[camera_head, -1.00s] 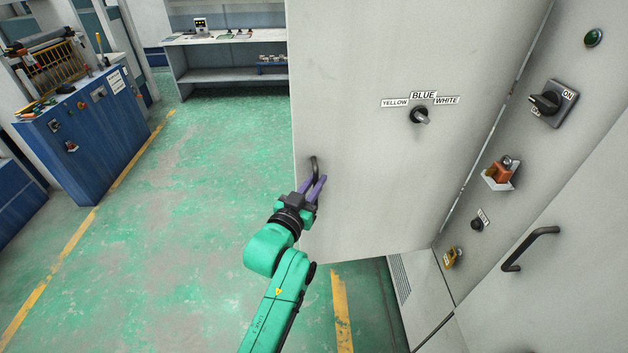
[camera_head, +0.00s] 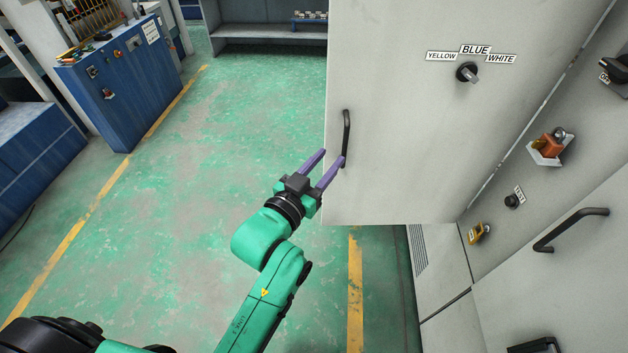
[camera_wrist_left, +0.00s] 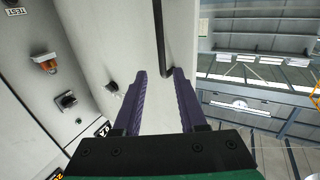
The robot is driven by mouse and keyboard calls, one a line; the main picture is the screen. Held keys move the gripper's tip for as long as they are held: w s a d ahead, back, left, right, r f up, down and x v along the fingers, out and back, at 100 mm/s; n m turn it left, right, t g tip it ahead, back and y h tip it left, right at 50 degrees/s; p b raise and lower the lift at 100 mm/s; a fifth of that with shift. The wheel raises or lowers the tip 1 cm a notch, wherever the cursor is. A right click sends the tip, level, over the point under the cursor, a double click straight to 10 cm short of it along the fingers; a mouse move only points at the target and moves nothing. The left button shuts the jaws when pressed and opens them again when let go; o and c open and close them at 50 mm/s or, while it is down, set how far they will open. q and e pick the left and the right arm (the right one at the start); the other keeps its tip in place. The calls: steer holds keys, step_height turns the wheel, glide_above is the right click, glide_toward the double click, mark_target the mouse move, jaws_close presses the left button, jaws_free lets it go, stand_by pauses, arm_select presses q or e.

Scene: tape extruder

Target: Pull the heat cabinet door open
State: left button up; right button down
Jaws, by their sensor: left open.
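The heat cabinet door (camera_head: 400,130) is a light grey panel standing swung out from the cabinet. It carries a dark selector knob (camera_head: 467,72) under YELLOW, BLUE and WHITE labels. Its black vertical bar handle (camera_head: 346,135) is near the door's left edge. My left gripper (camera_head: 332,155) is open, with purple fingers by the handle's lower end. In the left wrist view, the handle (camera_wrist_left: 163,40) lies just beyond the gap between the open fingers (camera_wrist_left: 160,72); no grip on it shows. My right gripper is not in view.
The cabinet front at right has a red-orange padlock (camera_head: 548,145), a yellow padlock (camera_head: 478,233) and another black handle (camera_head: 572,229). A blue machine (camera_head: 125,90) stands at left and a grey shelf (camera_head: 265,32) at the back. The green floor left of the door is clear.

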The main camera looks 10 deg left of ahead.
arm_select(q)
steer(key=b+v, duration=0.1)
steer(key=v, duration=0.4)
steer(key=shift+s, duration=0.2)
steer(key=s+a+f+g+y, duration=0.2)
steer(key=f+g, duration=0.2)
steer(key=f, duration=1.4)
steer(key=s+a+f+g+y, duration=0.1)
steer(key=a+f+g, duration=0.15)
steer(key=f, duration=1.55)
steer(key=s+a+f+g+y, duration=0.1)
steer(key=s+a+f+g, duration=0.25)
steer(key=s+f, duration=0.45)
steer(key=s+a+f+g+y, duration=0.15)
steer(key=s+a+f, duration=0.25)
steer(key=s+f, duration=0.4)
steer(key=s+a+f+n+g, duration=0.1)
steer(key=s+a+f+g, duration=0.1)
steer(key=s, duration=0.4)
steer(key=s+a+f+g, duration=0.2)
steer(key=s+a+f, duration=0.2)
steer(key=s, duration=0.3)
steer(key=shift+s+f+n+y+b, duration=0.25)
steer(key=shift+f+n+y+b, duration=0.15)
steer(key=shift+f, duration=0.4)
